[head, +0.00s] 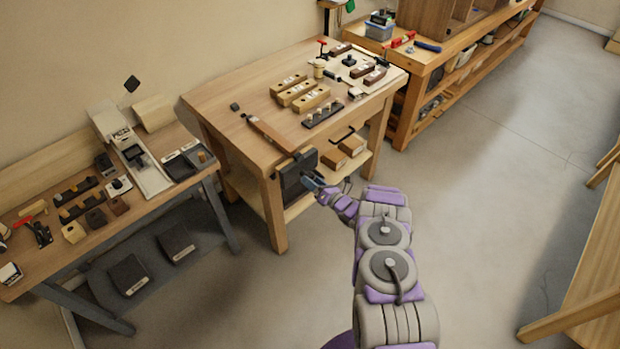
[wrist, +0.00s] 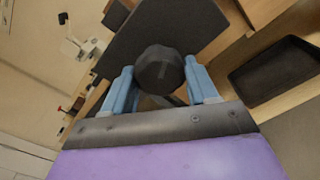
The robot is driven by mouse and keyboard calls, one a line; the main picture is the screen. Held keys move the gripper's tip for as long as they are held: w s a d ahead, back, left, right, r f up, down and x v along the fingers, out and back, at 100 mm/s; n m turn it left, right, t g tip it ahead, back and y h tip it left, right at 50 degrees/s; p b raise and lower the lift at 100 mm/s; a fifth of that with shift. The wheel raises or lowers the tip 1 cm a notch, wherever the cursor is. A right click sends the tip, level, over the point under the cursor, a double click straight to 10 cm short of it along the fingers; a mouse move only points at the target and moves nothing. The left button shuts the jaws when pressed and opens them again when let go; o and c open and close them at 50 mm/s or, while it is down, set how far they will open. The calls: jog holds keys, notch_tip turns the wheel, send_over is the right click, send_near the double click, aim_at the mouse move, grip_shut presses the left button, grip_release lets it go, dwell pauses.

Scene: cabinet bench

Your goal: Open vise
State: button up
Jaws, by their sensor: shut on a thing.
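The vise (head: 291,184) is a dark block on the front corner of the wooden workbench, facing my arm. In the wrist view its dark plate (wrist: 185,28) fills the top middle, and a black, faceted round knob (wrist: 160,70) stands out in front of it. My gripper (head: 314,183) is at the vise's front face; its blue fingers (wrist: 162,88) sit on either side of the knob and are shut on it. The knob is hidden by my gripper in the head view. How wide the vise's jaws stand apart cannot be told.
The workbench (head: 235,82) holds wooden blocks (head: 302,92) and small tools on top. A lower shelf (head: 250,190) carries boxes (head: 345,148). A second, lower table (head: 150,205) with many parts stands at left. The floor (head: 480,170) to the right is clear.

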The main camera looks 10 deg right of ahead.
jog(key=shift+d+n+p, duration=0.1)
jog(key=shift+n+p, duration=0.7)
jog(key=shift+p, duration=1.25)
jog(key=shift+f+n, duration=0.15)
jog(key=shift+n, duration=0.35)
jog(key=shift+s+n, duration=0.1)
jog(key=shift+n, duration=0.8)
jog(key=shift+n+b, duration=0.35)
jog(key=shift+n, duration=0.55)
